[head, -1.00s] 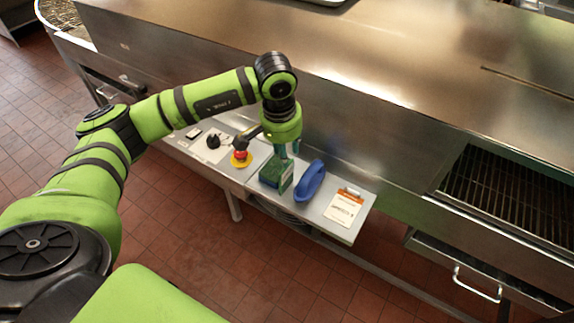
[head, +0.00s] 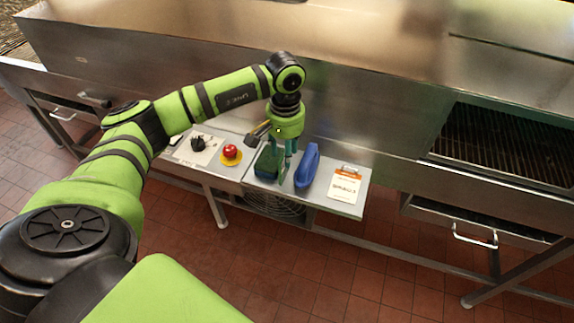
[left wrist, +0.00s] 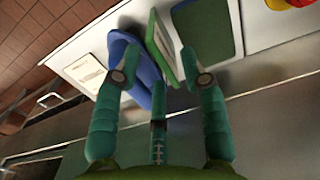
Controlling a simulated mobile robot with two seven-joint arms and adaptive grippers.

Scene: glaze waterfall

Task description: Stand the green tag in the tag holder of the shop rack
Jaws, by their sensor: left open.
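A thin green panel with a pale edge, which looks like the green tag (left wrist: 163,50), stands upright beside a flat green pad with a white rim (left wrist: 215,28). In the head view the pad (head: 267,162) sits on the metal shelf, and my gripper partly hides the panel. My left gripper (head: 284,160) is open and points down over this spot. In the left wrist view its fingertips (left wrist: 162,76) are spread on either side of the panel's near end, with nothing clamped. I cannot make out which object is the tag holder or shop rack. My right gripper is not in view.
A blue oblong object (head: 307,167) stands close right of the gripper. Farther right lies a white card with an orange top (head: 345,184). To the left are a red round object on a yellow dish (head: 231,154) and a dark item (head: 198,143). A steel counter rises behind.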

